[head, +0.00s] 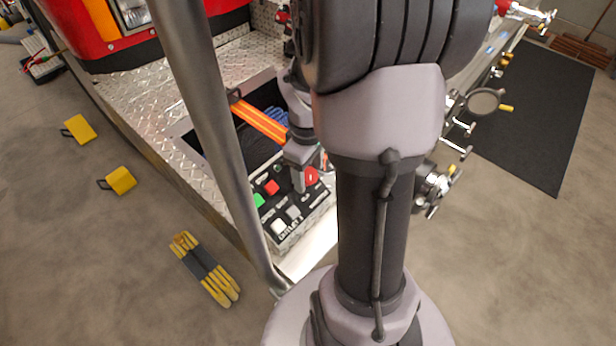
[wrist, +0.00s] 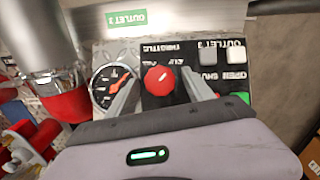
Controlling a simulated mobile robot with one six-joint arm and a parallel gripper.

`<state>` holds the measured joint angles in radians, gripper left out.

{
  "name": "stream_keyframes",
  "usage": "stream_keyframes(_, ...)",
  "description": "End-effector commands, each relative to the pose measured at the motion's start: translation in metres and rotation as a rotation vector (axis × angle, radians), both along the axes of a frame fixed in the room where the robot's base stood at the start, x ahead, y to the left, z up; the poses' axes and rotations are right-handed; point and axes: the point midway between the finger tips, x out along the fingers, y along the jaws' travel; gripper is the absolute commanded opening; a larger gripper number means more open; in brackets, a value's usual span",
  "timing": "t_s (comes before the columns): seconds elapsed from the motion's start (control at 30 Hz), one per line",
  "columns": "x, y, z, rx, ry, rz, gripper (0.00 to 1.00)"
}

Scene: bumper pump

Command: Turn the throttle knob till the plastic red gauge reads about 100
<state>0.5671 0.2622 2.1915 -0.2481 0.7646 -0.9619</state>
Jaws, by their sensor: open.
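The red round throttle knob (wrist: 158,80) sits on the black control panel in the wrist view, with a pale pointer mark on its face. It also shows in the head view (head: 311,175). My gripper (wrist: 160,90) is open, with one finger on each side of the knob; I cannot tell whether either touches it. In the head view my gripper (head: 303,176) is over the panel by the knob. The round gauge (wrist: 105,92) is left of the knob in the wrist view, with a dark face and red needle. Its numbers are too small to read, and my left finger partly covers it.
White (wrist: 236,52), grey (wrist: 207,56) and green (wrist: 240,97) buttons lie right of the knob. A metal pipe (wrist: 30,35) and red fittings (wrist: 65,105) stand close on the left. Yellow chocks (head: 120,181) and gloves (head: 206,268) lie on the floor.

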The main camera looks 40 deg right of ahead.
Motion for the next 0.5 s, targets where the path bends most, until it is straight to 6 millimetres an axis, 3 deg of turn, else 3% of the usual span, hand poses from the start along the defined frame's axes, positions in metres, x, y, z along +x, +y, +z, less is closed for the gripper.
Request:
stream_keyframes(0.27, 0.0003, -0.0002, -0.0024, -0.001, -0.001, 0.000, 0.60)
stream_keyframes(0.5, 0.0003, -0.0002, -0.0024, -0.001, -0.001, 0.000, 0.17)
